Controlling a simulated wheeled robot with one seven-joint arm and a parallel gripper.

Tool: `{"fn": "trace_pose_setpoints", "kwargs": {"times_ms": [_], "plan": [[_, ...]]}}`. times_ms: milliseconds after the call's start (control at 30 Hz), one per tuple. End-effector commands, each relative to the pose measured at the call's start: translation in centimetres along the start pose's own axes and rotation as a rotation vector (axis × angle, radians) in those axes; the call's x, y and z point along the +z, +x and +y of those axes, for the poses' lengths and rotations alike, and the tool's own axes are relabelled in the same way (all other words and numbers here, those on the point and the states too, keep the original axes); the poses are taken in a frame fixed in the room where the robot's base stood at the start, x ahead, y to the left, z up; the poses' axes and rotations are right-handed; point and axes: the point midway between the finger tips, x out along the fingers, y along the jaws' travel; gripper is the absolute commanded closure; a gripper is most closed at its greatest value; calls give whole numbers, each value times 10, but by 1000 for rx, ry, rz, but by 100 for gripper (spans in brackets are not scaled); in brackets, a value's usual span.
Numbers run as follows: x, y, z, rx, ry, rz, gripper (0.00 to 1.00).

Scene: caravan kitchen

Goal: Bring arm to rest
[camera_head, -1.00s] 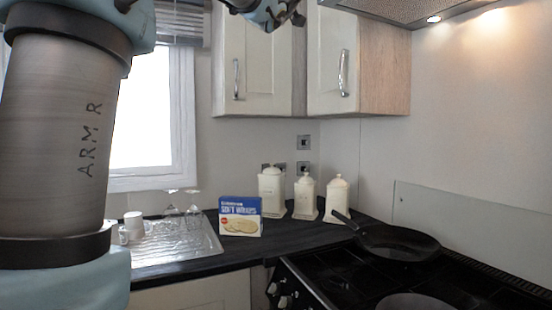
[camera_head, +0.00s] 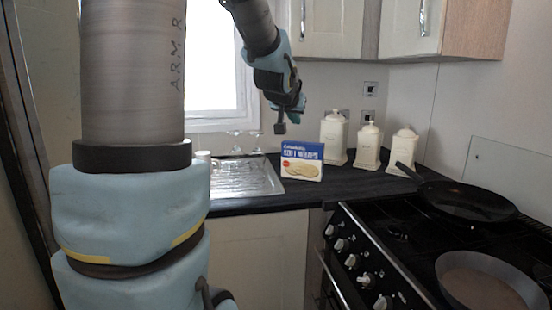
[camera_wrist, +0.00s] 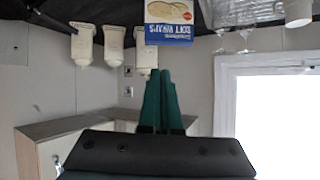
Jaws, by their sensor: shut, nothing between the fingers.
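My arm (camera_head: 135,85) rises large on the left of the head view and reaches over to the centre. The wrist view is upside down. The fingertips in the head view are small and dark.
A blue box of soft wraps (camera_head: 302,161) stands on the dark counter below my gripper, beside the sink drainer (camera_head: 245,178). Several cream canisters (camera_head: 334,140) stand to its right. A frying pan (camera_head: 466,200) and another pan (camera_head: 490,285) sit on the hob. Wall cupboards (camera_head: 330,28) hang above.

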Motion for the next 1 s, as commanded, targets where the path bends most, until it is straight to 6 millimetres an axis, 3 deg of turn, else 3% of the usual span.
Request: {"fn": "trace_pose_setpoints", "kwargs": {"times_ms": [33, 200, 300, 433, 500, 633, 1000], "plan": [[38, -2, -9, -18, -21, -93, 100], [159, -26, -25, -57, -97, -401, 100], [223, -51, -28, -67, -144, -573, 100], [284, -85, -24, -69, -197, -751, 100], [305, -100, -21, -67, -219, -816, 100], [325, -116, -17, -63, -241, -884, 100], [328, -118, -16, -62, -244, -895, 100]]}}
